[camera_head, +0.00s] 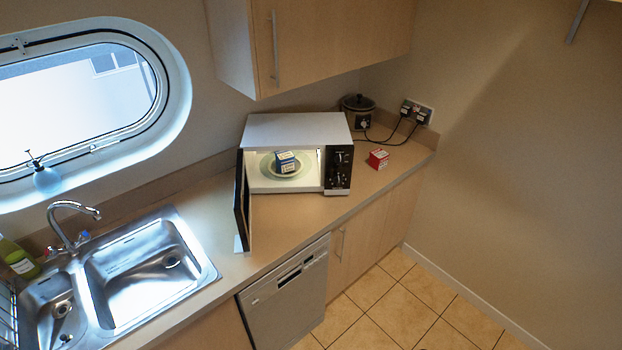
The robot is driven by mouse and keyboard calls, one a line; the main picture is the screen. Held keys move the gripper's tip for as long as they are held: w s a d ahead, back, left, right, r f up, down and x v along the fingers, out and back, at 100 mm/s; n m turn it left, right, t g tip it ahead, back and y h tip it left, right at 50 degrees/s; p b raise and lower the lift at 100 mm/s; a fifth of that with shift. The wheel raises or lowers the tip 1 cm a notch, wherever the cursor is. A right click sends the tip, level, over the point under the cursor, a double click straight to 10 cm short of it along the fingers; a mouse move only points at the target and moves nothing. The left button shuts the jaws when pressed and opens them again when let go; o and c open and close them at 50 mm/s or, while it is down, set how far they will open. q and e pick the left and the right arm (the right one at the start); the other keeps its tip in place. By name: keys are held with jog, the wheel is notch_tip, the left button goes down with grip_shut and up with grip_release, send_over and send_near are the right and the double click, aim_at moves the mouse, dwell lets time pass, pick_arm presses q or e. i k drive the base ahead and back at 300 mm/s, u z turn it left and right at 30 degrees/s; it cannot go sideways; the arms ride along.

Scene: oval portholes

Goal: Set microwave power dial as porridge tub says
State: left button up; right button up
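The microwave (295,127) stands on the counter with its door (243,203) swung open to the left. Its dark control panel (339,168) is on the right of the front and bears dials, whose settings are too small to read. Inside, a small blue and white tub (286,162) sits on a pale plate or bowl (274,170) on the turntable. Its print cannot be read from here. A small red and white box (378,159) is on the counter right of the microwave. Neither of my grippers is in view.
A steel sink (140,272) with a tap (70,222) is at the left, near a green bottle (18,258). A slow cooker (357,112) stands behind the microwave, corded to the wall socket (416,112). Cupboards (320,40) hang above. The tiled floor (400,313) is clear.

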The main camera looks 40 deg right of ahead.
aim_at(340, 158)
jog(key=u, duration=0.25)
jog(key=k, duration=0.3)
jog(key=z, duration=1.05)
jog(key=i, duration=1.3)
